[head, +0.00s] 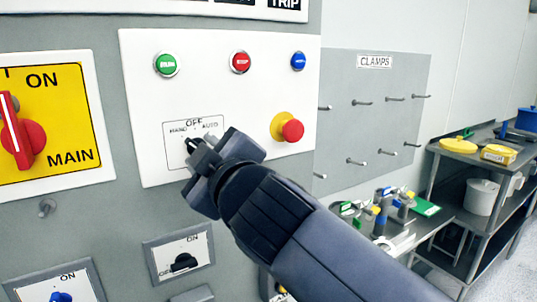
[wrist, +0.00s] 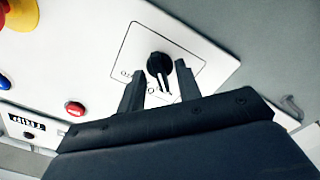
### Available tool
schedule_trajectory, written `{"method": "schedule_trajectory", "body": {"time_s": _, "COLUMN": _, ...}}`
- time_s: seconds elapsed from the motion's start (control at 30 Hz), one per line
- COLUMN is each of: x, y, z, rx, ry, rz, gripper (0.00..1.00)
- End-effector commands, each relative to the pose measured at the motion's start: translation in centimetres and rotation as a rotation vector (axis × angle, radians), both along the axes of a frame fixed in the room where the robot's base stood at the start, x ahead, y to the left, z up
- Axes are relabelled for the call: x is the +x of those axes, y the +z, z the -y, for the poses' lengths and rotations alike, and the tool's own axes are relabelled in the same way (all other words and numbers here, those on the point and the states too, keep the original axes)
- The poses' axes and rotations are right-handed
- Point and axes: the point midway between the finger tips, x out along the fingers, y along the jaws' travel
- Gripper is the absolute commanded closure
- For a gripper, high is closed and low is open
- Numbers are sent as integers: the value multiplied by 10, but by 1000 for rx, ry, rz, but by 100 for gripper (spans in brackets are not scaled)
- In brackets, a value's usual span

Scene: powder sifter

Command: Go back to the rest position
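My gripper (head: 200,160) is in front of the white control panel (head: 205,80) at the HAND/OFF/AUTO plate. In the wrist view its two fingers (wrist: 159,70) are apart, one on each side of the black selector knob (wrist: 158,64), with a gap to each finger. The gripper is open and holds nothing. In the head view the gripper mostly hides the knob. I cannot tell how far the fingertips are from the panel face.
The panel also bears a green button (head: 166,65), red button (head: 240,62), blue button (head: 298,61) and red-yellow emergency stop (head: 290,129). Left is a red MAIN switch (head: 22,135). A pegboard (head: 375,120) and loaded metal shelf (head: 480,230) stand right.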

Motion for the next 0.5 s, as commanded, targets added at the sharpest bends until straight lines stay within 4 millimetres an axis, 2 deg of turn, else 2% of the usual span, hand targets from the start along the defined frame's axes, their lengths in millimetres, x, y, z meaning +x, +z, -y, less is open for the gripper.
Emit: {"method": "schedule_trajectory", "body": {"time_s": 0.5, "x": -1, "y": 0, "z": 0, "rx": 4, "ry": 0, "rz": -1, "gripper": 67}}
